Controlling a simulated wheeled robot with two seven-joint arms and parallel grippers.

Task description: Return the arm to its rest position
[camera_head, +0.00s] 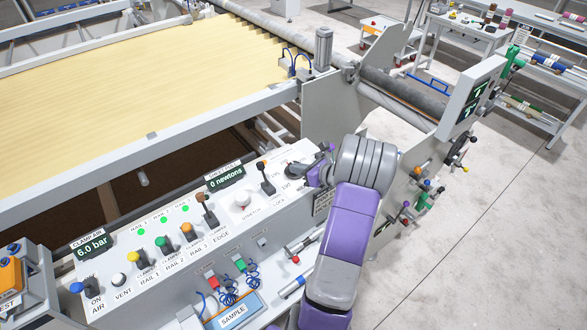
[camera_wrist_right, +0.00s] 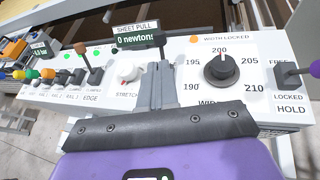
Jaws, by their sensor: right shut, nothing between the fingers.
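My right arm (camera_head: 345,235), purple and grey, comes up from the bottom of the head view and reaches over the right end of the control panel. Its right gripper (camera_head: 317,174) is at the width dial end of the panel. In the right wrist view the gripper's two grey fingers (camera_wrist_right: 156,84) are shut together with nothing between them. They point at the panel between the white stretch knob (camera_wrist_right: 131,73) and the black width dial (camera_wrist_right: 222,70). I cannot tell whether they touch the panel. My left gripper is not in view.
The panel (camera_head: 150,275) carries several upright levers, and a sheet-pull display (camera_head: 226,178) reads 0 newtons. A yellow quilted sheet (camera_head: 130,75) lies on the frame behind. A screen (camera_head: 470,98) and hand wheels stand to the right. The floor (camera_head: 480,250) at lower right is clear.

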